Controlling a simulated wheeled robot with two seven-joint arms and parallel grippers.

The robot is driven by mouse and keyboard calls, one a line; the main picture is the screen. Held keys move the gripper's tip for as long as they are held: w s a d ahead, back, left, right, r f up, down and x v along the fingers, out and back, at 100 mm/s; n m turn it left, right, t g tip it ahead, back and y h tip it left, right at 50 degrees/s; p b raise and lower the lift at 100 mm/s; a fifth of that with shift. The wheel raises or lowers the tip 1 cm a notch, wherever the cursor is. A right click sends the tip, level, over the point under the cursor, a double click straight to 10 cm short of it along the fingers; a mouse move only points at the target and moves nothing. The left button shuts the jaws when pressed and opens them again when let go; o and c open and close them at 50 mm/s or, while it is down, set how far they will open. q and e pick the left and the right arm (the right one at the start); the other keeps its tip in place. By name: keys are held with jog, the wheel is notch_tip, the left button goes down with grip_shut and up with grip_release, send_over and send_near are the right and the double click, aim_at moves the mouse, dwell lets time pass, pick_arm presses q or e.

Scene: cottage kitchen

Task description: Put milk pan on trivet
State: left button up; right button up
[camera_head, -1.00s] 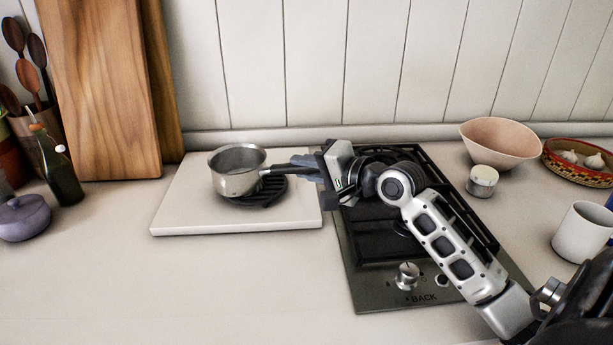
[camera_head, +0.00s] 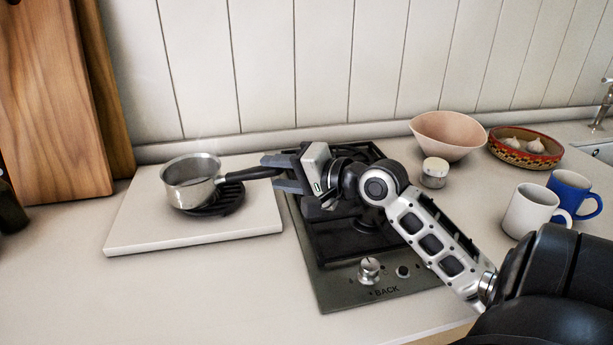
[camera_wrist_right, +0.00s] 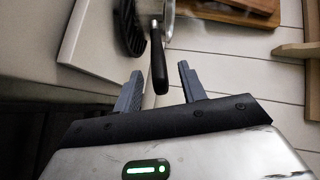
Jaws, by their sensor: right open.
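The milk pan (camera_head: 188,178) is a small steel saucepan with a black handle (camera_head: 254,173) pointing right. It sits on the round black trivet (camera_head: 232,199), off towards its back left, so the trivet's front right part shows. The pan's underside is hidden, so I cannot tell how flat it rests. My right gripper (camera_head: 272,173) is open, with its fingers around or just beyond the handle's end. In the right wrist view the handle (camera_wrist_right: 158,62) points between the two open fingers (camera_wrist_right: 162,92), touching neither. My left gripper is out of view.
The trivet lies on a white board (camera_head: 125,222). A black hob (camera_head: 335,283) is under my right arm. A pink bowl (camera_head: 447,140), a small jar (camera_head: 434,173), a garlic dish (camera_head: 512,154) and two mugs (camera_head: 527,212) stand right. The counter front left is clear.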

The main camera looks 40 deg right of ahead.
jog(key=v, duration=0.7)
jog(key=shift+s+b, duration=0.25)
jog(key=shift+b, duration=0.05)
jog(key=shift+r, duration=0.1)
